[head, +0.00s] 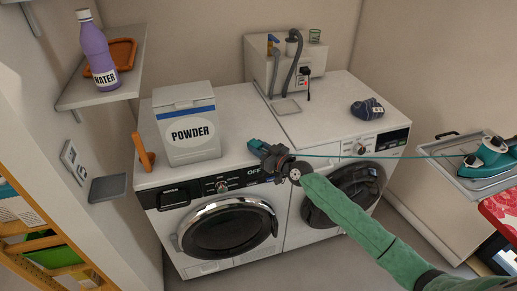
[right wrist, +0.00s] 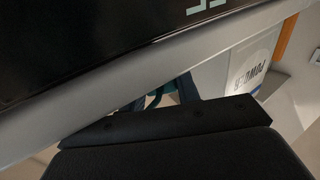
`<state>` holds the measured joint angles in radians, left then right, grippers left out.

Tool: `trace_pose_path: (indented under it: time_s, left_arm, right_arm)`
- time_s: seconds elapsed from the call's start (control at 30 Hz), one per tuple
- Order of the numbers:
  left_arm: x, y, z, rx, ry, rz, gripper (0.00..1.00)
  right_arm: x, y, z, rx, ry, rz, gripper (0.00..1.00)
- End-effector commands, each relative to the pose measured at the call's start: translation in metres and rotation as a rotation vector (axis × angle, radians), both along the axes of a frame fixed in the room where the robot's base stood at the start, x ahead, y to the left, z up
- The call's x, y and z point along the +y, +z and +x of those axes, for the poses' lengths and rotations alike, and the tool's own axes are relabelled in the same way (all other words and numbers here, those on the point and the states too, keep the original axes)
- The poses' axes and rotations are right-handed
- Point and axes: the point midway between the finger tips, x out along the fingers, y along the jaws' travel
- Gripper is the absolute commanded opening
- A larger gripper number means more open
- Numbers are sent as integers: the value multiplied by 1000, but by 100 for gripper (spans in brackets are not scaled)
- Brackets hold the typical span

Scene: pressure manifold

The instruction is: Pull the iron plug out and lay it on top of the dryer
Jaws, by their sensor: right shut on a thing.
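The teal iron (head: 487,156) rests on a tray at the right edge of the head view. A thin teal cord (head: 420,157) runs left from it to my right gripper (head: 264,149). The gripper is shut on a teal piece, apparently the iron plug (head: 254,144), at the front edge of the left machine's top, by its panel. In the right wrist view the teal piece (right wrist: 167,90) is mostly hidden. Two front-loading machines stand side by side, left (head: 225,228) and right (head: 340,125); I cannot read which is the dryer. My left gripper is not in view.
A powder box (head: 190,135) and an orange-brown object (head: 143,152) stand on the left machine. A folded dark cloth (head: 368,108) lies on the right machine. A white box with hoses (head: 262,68) stands behind. The right machine's front top is bare.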

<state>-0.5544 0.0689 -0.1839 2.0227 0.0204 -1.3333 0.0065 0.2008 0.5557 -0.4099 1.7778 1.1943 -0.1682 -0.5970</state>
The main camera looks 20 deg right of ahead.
Motion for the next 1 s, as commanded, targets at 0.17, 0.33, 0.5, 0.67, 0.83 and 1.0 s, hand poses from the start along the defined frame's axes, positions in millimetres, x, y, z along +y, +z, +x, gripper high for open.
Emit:
trace_pose_path:
  time_s: [0.17, 0.33, 0.5, 0.67, 0.83, 1.0]
  left_arm:
    - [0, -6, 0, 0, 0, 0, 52]
    - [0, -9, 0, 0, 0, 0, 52]
    - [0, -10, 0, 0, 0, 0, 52]
    - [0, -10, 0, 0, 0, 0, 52]
    - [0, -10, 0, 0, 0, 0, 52]
    - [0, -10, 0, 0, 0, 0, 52]
  right_arm:
    - [2, -22, -5, 27, 5, -4, 0]
    - [3, -26, -5, 28, 7, -4, 0]
    - [3, -27, -5, 29, 7, -4, 0]
    - [3, -27, -5, 30, 7, -3, 34]
    - [3, -27, -5, 30, 8, -3, 57]
    - [3, -28, -5, 31, 8, -3, 57]
